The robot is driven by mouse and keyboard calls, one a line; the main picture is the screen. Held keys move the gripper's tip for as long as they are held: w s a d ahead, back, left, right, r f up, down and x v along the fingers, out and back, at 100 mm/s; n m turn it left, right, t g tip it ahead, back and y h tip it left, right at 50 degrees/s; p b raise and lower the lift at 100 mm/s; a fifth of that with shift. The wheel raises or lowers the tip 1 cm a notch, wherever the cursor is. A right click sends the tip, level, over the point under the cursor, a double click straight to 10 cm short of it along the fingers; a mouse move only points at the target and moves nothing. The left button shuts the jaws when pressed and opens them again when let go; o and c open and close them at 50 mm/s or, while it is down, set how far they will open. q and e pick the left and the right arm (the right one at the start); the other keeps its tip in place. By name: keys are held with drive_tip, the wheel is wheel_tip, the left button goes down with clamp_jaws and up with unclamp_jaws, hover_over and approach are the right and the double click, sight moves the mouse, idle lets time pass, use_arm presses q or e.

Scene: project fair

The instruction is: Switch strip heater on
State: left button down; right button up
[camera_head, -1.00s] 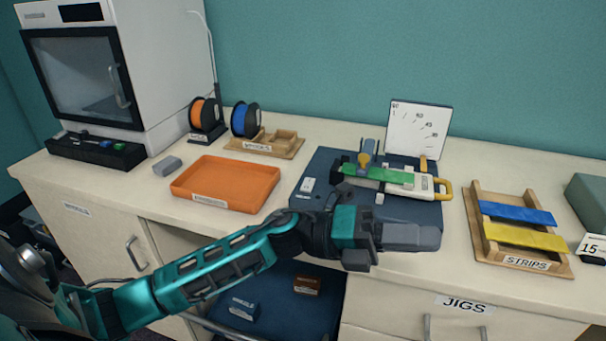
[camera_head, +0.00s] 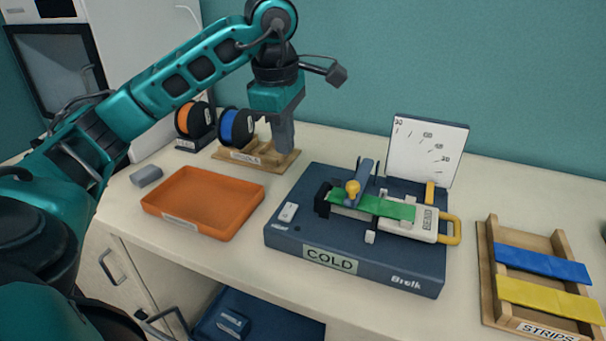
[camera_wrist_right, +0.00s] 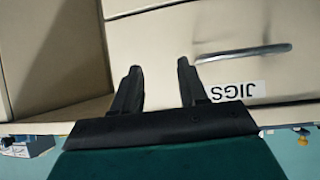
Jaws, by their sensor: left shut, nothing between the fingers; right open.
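The strip heater is a dark blue flat unit (camera_head: 400,268) on the bench, with a sign (camera_head: 330,258) reading COLD on its front. A small white rocker switch (camera_head: 288,212) sits at its left side. A green strip (camera_head: 385,206) lies across it under a clamp with a yellow knob (camera_head: 352,187). My left gripper (camera_head: 284,140) is shut and empty, pointing down above the wooden holder, behind and left of the heater and apart from it. My right gripper (camera_wrist_right: 158,85) is open and empty in the right wrist view, facing the drawer front labelled JIGS.
An orange tray (camera_head: 205,232) lies left of the heater. A wooden rack (camera_head: 500,314) with blue and yellow strips stands right. Orange (camera_head: 192,120) and blue (camera_head: 235,126) spools stand behind. A white angle board (camera_head: 428,150) stands behind the heater. A grey block (camera_head: 146,176) lies by the tray.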

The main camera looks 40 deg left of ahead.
sight(291, 206)
use_arm(q)
drive_tip(key=f, duration=0.4)
drive_tip(key=w+f, duration=0.1)
drive_tip(key=f, duration=0.7)
drive_tip(key=shift+w+a+f, duration=0.15)
drive_tip(key=shift+a+f, duration=0.1)
drive_tip(key=shift+f, duration=0.15)
drive_tip(key=shift+w+f, duration=0.1)
drive_tip(key=shift+f, duration=0.35)
use_arm(e)
drive_tip(key=shift+s+f, duration=0.45)
drive_tip(key=shift+s, duration=0.05)
